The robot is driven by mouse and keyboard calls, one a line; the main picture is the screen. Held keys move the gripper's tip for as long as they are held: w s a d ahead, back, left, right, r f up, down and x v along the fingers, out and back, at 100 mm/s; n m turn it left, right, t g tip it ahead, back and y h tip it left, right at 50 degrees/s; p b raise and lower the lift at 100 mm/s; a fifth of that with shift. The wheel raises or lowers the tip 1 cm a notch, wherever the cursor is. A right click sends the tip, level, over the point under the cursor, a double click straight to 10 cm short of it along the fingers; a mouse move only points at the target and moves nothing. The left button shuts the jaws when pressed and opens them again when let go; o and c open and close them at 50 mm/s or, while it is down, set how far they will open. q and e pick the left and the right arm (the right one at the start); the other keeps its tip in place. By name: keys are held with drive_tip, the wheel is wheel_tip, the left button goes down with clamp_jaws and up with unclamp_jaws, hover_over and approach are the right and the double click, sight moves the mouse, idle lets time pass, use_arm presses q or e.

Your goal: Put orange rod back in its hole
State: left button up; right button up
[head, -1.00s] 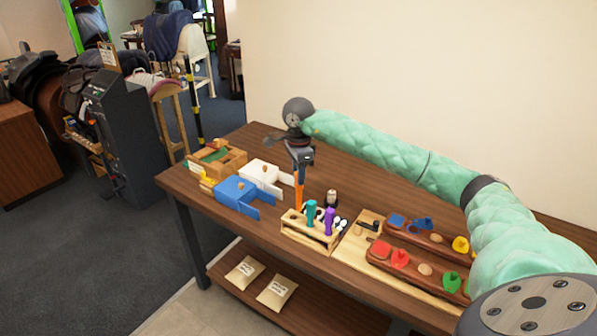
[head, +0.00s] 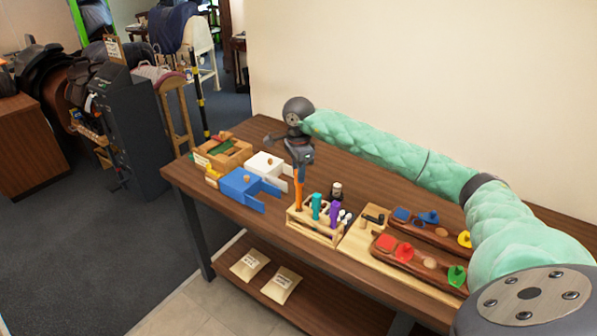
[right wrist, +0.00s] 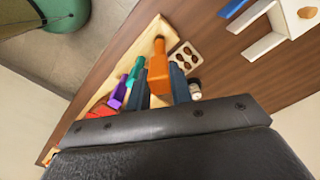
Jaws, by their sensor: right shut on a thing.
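The orange rod (head: 298,194) is upright in my right gripper (head: 299,172), which is shut on its upper part. The rod's lower end is at the left end of the light wooden rack (head: 316,236). I cannot tell whether its tip is inside a hole. A teal rod (head: 316,207) and a purple rod (head: 334,214) stand in the rack to the right of it. In the right wrist view the orange rod (right wrist: 158,72) sits between my fingers, beside the teal rod (right wrist: 133,74) and the purple rod (right wrist: 117,94). My left gripper is not in view.
A blue box (head: 239,186) and a white box (head: 264,163) stand left of the rack. A small dark bottle (head: 336,190) stands behind it. Wooden trays with coloured pieces (head: 420,262) lie to the right. The table's back middle is clear.

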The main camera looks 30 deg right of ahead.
sight(299, 188)
drive_tip(key=shift+b, duration=0.4)
idle(0.5)
drive_tip(key=shift+f, duration=0.3)
drive_tip(key=shift+f+b, duration=0.35)
drive_tip(key=shift+b, duration=0.2)
drive_tip(key=shift+f+b, duration=0.95)
drive_tip(key=shift+f, duration=0.1)
drive_tip(key=shift+f+b, duration=1.2)
drive_tip(key=shift+f, duration=0.3)
drive_tip(key=o, duration=0.9)
